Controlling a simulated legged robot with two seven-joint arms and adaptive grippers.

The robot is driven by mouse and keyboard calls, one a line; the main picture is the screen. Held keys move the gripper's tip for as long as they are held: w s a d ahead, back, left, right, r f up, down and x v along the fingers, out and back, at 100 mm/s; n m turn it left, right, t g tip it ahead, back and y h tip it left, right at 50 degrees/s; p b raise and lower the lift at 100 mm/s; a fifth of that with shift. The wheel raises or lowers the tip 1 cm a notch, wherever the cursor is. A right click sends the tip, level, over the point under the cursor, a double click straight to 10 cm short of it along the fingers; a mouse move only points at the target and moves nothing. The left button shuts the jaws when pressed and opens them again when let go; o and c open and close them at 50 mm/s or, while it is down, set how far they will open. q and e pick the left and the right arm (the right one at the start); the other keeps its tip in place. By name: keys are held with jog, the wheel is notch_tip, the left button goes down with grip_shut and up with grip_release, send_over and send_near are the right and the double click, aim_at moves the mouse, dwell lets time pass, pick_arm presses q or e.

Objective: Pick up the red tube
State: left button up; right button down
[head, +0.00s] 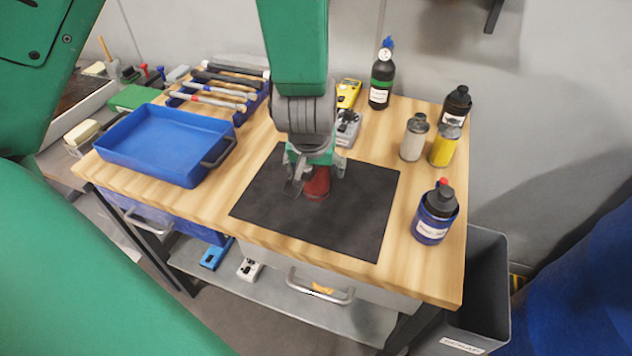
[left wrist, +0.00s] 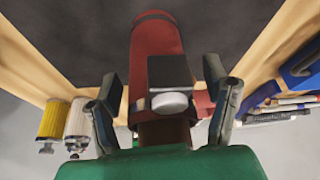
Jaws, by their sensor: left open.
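The red tube (head: 317,184) stands on the black mat (head: 355,222) in the middle of the wooden table. My left gripper (head: 315,180) is above and around it in the head view, hiding its upper part. In the left wrist view the red tube (left wrist: 157,50) lies along the middle of the picture, with a black patch and a white round cap or knob on its near part. The left gripper's fingers (left wrist: 165,95) are open, one on each side of the tube. I cannot tell whether they touch it. My right gripper is not in view.
A blue tray (head: 170,140) is at the left. Several hammers lie in a blue rack (head: 250,105) behind it. A dark bottle (head: 381,75) stands at the back; a grey can (head: 414,138), a yellow can (head: 444,146) and a blue bottle (head: 435,215) stand at the right.

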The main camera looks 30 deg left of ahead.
pick_arm(q)
jog(key=shift+s+a, duration=0.15)
jog(key=shift+s, duration=0.1)
jog(key=c, duration=0.6)
jog(key=shift+d, duration=0.25)
jog(key=c, duration=0.7)
jog(key=shift+w+d, duration=0.1)
jog(key=shift+d, duration=0.15)
jog(key=shift+c, duration=0.2)
